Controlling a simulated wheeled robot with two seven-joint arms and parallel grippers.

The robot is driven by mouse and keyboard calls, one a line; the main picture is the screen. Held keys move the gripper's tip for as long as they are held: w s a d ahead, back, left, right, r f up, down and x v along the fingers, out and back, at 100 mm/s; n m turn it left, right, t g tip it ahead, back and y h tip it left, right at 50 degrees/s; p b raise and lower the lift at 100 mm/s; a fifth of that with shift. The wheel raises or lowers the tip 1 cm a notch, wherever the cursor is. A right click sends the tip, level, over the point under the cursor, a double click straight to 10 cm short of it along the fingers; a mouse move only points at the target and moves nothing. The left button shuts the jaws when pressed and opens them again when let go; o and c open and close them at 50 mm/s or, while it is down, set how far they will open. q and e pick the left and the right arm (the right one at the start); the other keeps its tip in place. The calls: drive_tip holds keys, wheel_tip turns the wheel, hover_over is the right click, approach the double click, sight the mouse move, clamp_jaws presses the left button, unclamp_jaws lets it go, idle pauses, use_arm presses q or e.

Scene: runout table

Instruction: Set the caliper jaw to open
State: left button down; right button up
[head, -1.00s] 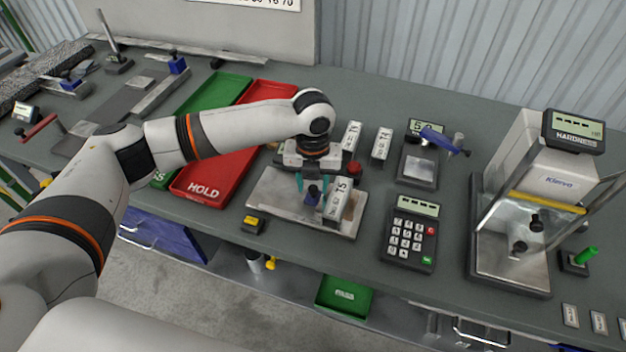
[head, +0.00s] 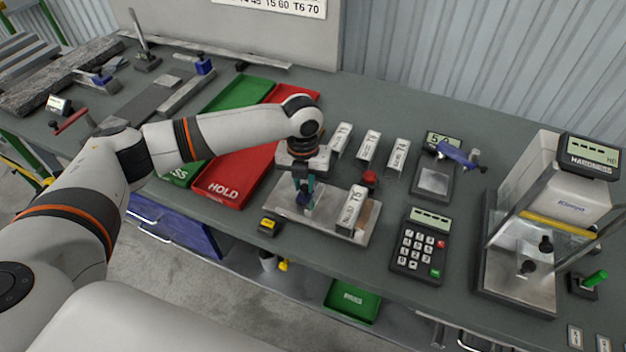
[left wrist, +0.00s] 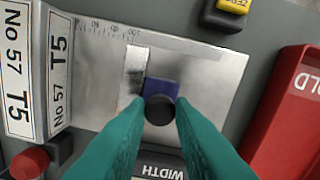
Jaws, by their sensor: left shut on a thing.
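The caliper is a pale metal plate (head: 325,217) with a scale along one edge, which also shows in the left wrist view (left wrist: 210,90). Its sliding jaw (head: 305,203) is a blue block with a steel face and a black knob, seen closer in the left wrist view (left wrist: 161,88). My left gripper (head: 303,188) has its teal fingers (left wrist: 160,108) closed around the black knob. A block labelled T5 (head: 352,212) stands at the plate's right end, with a clear gap between it and the jaw. The WIDTH display (left wrist: 160,172) is partly hidden by the fingers. My right gripper is not in view.
A red button (head: 369,178) is beside the plate. A yellow-topped ZERO button (head: 268,227) is in front, the red HOLD tray (head: 225,188) to the left. Several labelled blocks (head: 370,148) stand behind; a keypad (head: 419,245) and hardness tester (head: 560,190) are at right.

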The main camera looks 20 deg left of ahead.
sight(302, 186)
use_arm(q)
drive_tip(key=shift+w+a+r, duration=0.1)
drive_tip(key=shift+a, duration=0.05)
drive_tip(key=c, duration=1.6)
unclamp_jaws()
drive_tip(key=o, duration=0.3)
drive_tip(key=shift+a, duration=0.25)
drive_tip(key=shift+o, duration=0.2)
drive_tip(key=shift+d, duration=0.15)
drive_tip(key=shift+r, duration=0.3)
wheel_tip(302, 186, up, 11)
drive_tip(key=b, duration=0.2)
drive_tip(key=shift+r+b, duration=0.15)
drive_tip(key=shift+b, duration=0.25)
